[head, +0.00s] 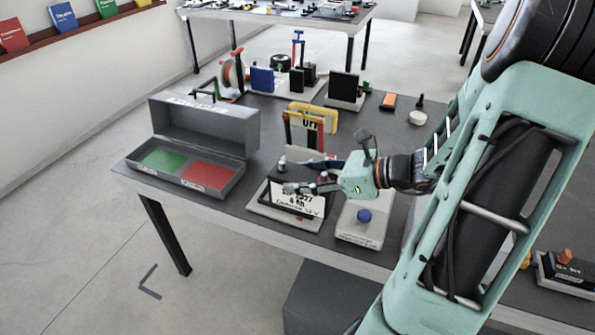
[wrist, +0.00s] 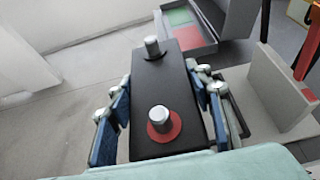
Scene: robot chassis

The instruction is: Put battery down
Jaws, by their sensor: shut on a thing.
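The battery (wrist: 180,100) is a black box with two silver terminals on top, one ringed in red. In the head view the battery (head: 297,197) shows a white label on its front. My gripper (head: 305,178) is shut on it, with blue fingers along both long sides in the wrist view. The battery appears upright, at or just over a light grey base plate (head: 262,210). I cannot tell whether it touches the plate. Part of the battery's top is hidden by the fingers in the head view.
An open grey case (head: 243,181) with green and red compartments stands to the left. A grey box with a blue knob (head: 364,216) stands close to the right. A yellow and red device (head: 313,118) and several fixtures stand behind. The dark table's front edge is near.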

